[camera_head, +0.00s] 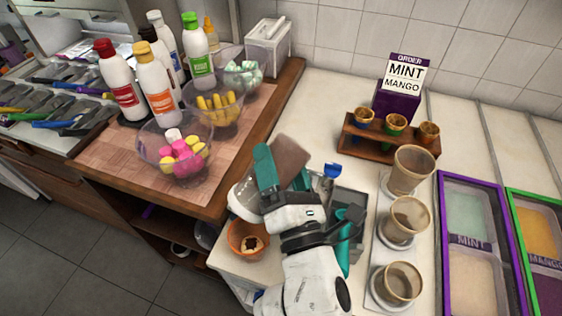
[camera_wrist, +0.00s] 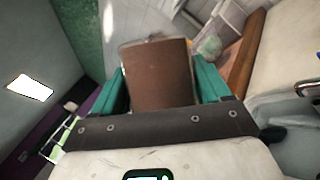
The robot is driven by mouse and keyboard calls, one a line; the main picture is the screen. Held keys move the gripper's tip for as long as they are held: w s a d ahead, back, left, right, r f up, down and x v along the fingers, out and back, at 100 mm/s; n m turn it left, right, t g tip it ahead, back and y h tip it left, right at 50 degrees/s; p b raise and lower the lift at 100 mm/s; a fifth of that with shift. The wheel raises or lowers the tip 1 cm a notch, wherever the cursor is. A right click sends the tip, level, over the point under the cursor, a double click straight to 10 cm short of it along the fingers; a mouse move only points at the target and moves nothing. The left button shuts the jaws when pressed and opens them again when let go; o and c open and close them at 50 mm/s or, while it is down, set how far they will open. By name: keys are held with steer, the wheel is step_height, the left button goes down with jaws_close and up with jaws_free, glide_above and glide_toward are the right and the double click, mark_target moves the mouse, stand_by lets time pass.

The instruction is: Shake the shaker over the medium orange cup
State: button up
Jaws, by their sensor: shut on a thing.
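The shaker (camera_head: 291,160) is a tilted container with brown contents. My gripper (camera_head: 268,170) is shut on it, with one teal finger across its near side; the other finger is mostly hidden in the head view. In the wrist view the shaker (camera_wrist: 158,75) sits between both teal fingers of my gripper (camera_wrist: 162,88). The orange cup (camera_head: 236,228) stands at the counter's left edge, below my gripper in the picture, with pale and dark contents. The shaker appears above and right of the cup, apart from it; the exact height is unclear. The cup is not distinguishable in the wrist view.
Glass bowls of toppings (camera_head: 150,150) and several bottles (camera_head: 157,85) stand on the wooden board at left. Clear cups (camera_head: 409,175) stand in a row at right, beside ice cream tubs (camera_head: 470,225). A wooden cone rack (camera_head: 388,146) and an order sign (camera_head: 405,75) are behind.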

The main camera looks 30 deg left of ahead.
mark_target(282, 147)
steer(key=shift+r, duration=0.15)
step_height(282, 147, up, 7)
steer(key=p, duration=0.7)
steer(key=shift+d+f, duration=0.15)
steer(key=shift+f, duration=0.05)
steer(key=shift+f, duration=0.1)
stand_by(0.5)
step_height(282, 147, down, 8)
steer(key=b, duration=0.8)
steer(key=shift+f, duration=0.1)
steer(key=shift+r, duration=0.3)
step_height(282, 147, up, 8)
steer(key=p, duration=0.8)
steer(key=shift+f, duration=0.1)
